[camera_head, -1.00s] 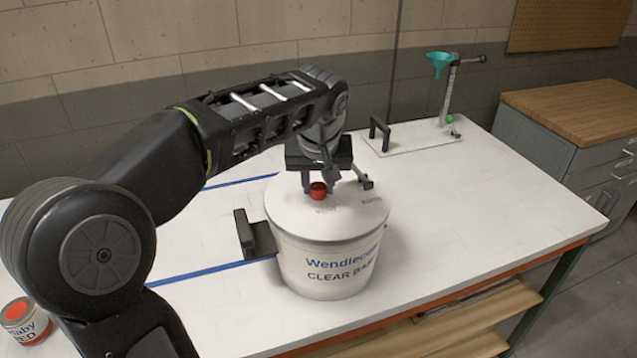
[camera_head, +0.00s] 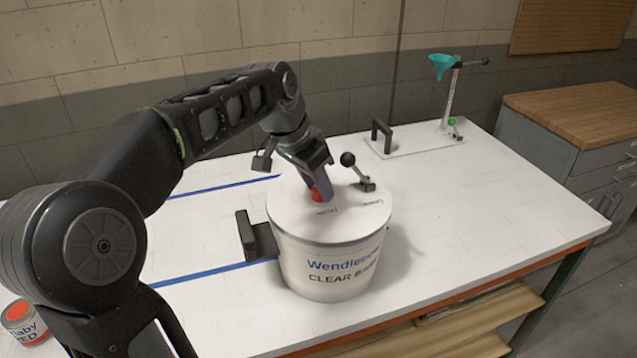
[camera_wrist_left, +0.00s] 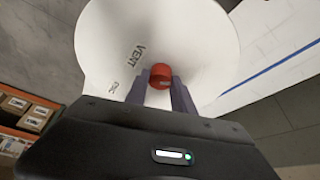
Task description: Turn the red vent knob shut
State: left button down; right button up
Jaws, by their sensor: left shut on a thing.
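The red vent knob (camera_head: 317,195) stands on the white lid of the large bucket (camera_head: 330,262) marked CLEAR BASE. It also shows in the left wrist view (camera_wrist_left: 160,75), beside the VENT lettering on the lid. My left gripper (camera_head: 318,188) reaches down over the lid, tilted, with its fingers shut on the red knob. In the left wrist view a finger stands on each side of the knob (camera_wrist_left: 160,90). The fingers hide part of the knob. A lever with a black ball (camera_head: 348,159) rises from the lid just right of the gripper. My right gripper is not in view.
A black bracket (camera_head: 247,236) stands against the bucket's left side. A paint can (camera_head: 20,322) is at the lower left. A black handle (camera_head: 381,134) and a stand with a teal funnel (camera_head: 441,64) are at the back. The table's right part is clear.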

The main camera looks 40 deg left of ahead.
aim_at(302, 199)
pick_arm(q)
jog(key=m, duration=0.2)
jog(key=m+h, duration=0.1)
jog(key=m, duration=0.1)
jog(key=shift+w+a+m+g+h+p, duration=0.1)
jog(key=shift+a+m+g+h+p, duration=0.05)
jog(key=shift+m+g+h+p, duration=0.5)
jog(key=shift+m+g+h, duration=0.05)
jog(key=shift+m, duration=1)
jog(key=c, duration=1.1)
grip_release()
jog(key=shift+o, duration=0.2)
jog(key=shift+a+r, duration=0.25)
jog(key=shift+r, duration=0.35)
jog(key=p+v, duration=0.5)
jog(key=v, duration=0.1)
jog(key=shift+r, duration=0.25)
